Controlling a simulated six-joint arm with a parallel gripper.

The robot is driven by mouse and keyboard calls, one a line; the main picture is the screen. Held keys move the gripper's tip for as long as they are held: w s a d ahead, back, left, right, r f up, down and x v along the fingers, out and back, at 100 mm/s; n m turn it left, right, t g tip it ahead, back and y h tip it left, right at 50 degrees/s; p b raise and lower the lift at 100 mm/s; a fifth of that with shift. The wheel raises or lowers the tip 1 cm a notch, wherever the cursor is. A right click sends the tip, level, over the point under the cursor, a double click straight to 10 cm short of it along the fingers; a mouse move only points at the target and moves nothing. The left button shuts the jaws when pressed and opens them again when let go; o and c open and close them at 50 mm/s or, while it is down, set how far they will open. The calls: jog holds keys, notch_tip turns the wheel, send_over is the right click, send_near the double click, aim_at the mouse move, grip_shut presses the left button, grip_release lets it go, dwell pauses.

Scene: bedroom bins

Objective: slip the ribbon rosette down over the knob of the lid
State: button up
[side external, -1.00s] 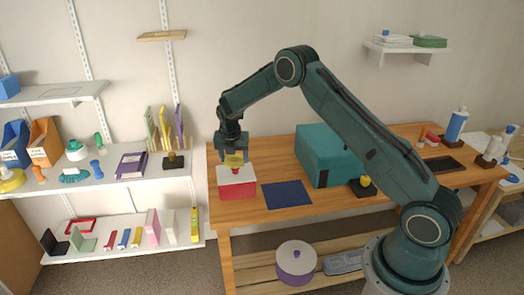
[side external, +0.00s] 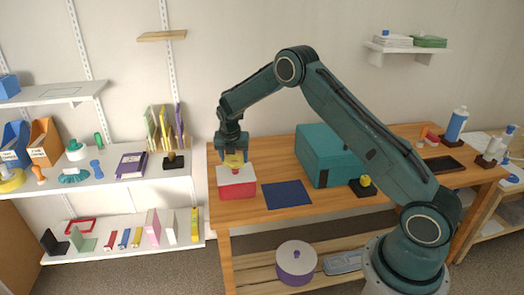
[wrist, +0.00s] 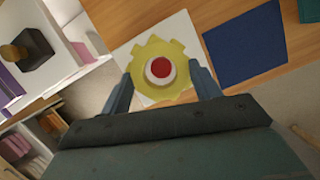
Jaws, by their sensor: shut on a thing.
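The yellow rosette (wrist: 147,53) has a scalloped edge and an open middle. My gripper (wrist: 160,76) is shut on it, one finger at each side. In the side view the rosette (side external: 234,160) is just above the white lid (side external: 236,175) of the red box (side external: 238,191). The knob is hidden there. I cannot tell whether the rosette touches the lid.
A dark blue mat (side external: 287,194) lies right of the box, with a teal case (side external: 325,155) behind it. A black block with a yellow knob (side external: 363,186) stands beside the case. White shelves (side external: 110,185) with several items stand left of the table.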

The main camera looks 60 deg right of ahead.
aim_at(234, 165)
jog(key=shift+f, duration=2.05)
dwell(1.0)
jog(key=o, duration=1)
jog(key=shift+o, duration=0.2)
jog(key=shift+r, duration=0.1)
jog(key=v, duration=1.3)
jog(key=shift+r, duration=0.3)
